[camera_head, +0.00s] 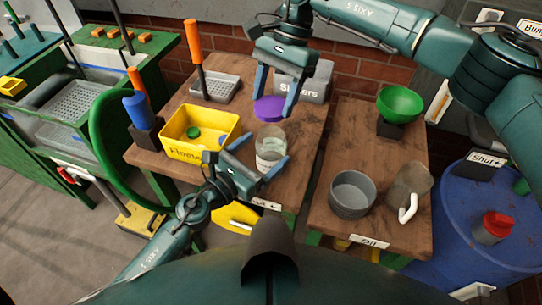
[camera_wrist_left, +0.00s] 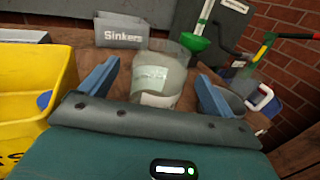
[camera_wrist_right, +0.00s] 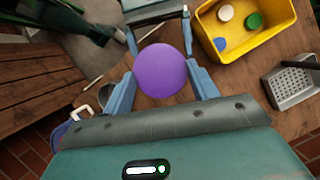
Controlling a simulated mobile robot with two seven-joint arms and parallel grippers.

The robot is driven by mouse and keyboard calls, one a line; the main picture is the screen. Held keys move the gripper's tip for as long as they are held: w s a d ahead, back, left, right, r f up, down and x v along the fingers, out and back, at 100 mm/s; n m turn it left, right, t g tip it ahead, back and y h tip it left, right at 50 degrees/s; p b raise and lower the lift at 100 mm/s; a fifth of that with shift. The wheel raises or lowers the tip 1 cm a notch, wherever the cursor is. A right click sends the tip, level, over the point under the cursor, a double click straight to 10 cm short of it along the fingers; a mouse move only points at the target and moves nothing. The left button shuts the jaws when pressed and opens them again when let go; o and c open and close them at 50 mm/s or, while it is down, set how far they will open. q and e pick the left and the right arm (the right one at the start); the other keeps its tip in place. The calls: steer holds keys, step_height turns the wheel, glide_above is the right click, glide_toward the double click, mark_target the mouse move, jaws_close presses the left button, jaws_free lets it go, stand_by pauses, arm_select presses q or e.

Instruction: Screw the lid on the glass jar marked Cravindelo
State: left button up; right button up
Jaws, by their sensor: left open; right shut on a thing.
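The glass jar (camera_head: 269,143) stands upright on the wooden table, with no lid on it. Its pale label is too small to read, also in the left wrist view (camera_wrist_left: 177,82). My left gripper (camera_head: 262,151) is open, its fingers on either side of the jar with gaps showing in the left wrist view. My right gripper (camera_head: 273,108) is shut on a purple lid (camera_head: 268,107), which it holds above the jar, apart from it. The round lid top fills the space between the fingers in the right wrist view (camera_wrist_right: 163,70).
A yellow bin (camera_head: 172,145) with small caps stands left of the jar. A grey Sinkers box (camera_head: 318,82) and a grey tray (camera_head: 217,88) stand behind. Right, across a gap, are a grey pot (camera_head: 351,194), a clear jug (camera_head: 411,180) and a green funnel (camera_head: 400,103).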

mark_target(280, 136)
arm_select(q)
steer(key=shift+x, duration=1.7)
steer(key=shift+c, duration=0.3)
steer(key=c, duration=1.4)
arm_select(e)
steer(key=shift+f, duration=2.5)
steer(key=shift+f, duration=0.1)
steer(key=shift+f, duration=0.8)
steer(key=shift+f, duration=0.55)
